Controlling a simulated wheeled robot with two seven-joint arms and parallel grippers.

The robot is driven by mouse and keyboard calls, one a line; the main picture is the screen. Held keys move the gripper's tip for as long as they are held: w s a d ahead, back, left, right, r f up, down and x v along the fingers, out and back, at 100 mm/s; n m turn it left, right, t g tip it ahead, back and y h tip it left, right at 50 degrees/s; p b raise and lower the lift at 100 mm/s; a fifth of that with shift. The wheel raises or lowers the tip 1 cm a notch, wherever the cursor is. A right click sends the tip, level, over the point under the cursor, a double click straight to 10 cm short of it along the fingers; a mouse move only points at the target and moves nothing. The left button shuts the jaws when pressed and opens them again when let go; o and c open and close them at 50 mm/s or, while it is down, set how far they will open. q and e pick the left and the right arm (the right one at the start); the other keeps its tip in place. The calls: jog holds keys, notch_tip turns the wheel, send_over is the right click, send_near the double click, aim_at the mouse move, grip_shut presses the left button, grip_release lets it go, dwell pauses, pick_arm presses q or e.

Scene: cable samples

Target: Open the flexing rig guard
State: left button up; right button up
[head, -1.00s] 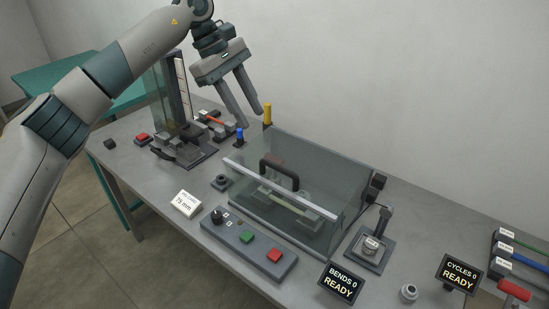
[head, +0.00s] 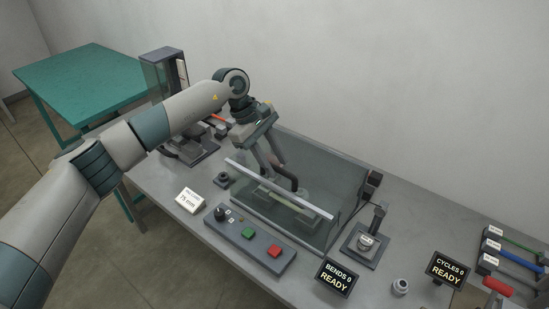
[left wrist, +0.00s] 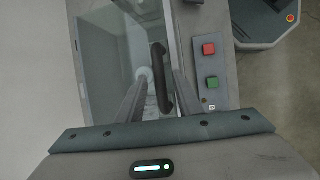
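The flexing rig guard (head: 318,209) is a clear box with a pale front rail, in the middle of the bench. It looks closed over the rig. Its dark arched handle (head: 294,183) is partly hidden by my fingers. My left gripper (head: 277,170) points down over the guard at the handle. In the left wrist view, the handle (left wrist: 159,70) lies between the two spread fingers of the gripper (left wrist: 159,80), nearer the right one. I cannot tell whether a finger touches it. The guard's glass (left wrist: 105,45) also shows there. My right gripper is not in view.
A control box (head: 248,239) with green and red buttons sits in front of the guard. A 75 mm card (head: 189,199) stands left of it. The BENDS display (head: 337,276) and a small stand (head: 367,241) are to the right. A teal table (head: 80,82) is behind left.

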pick_arm(q)
jog(key=shift+f, duration=0.2)
jog(key=shift+d, duration=0.1)
grip_shut()
jog(key=shift+r, duration=0.15)
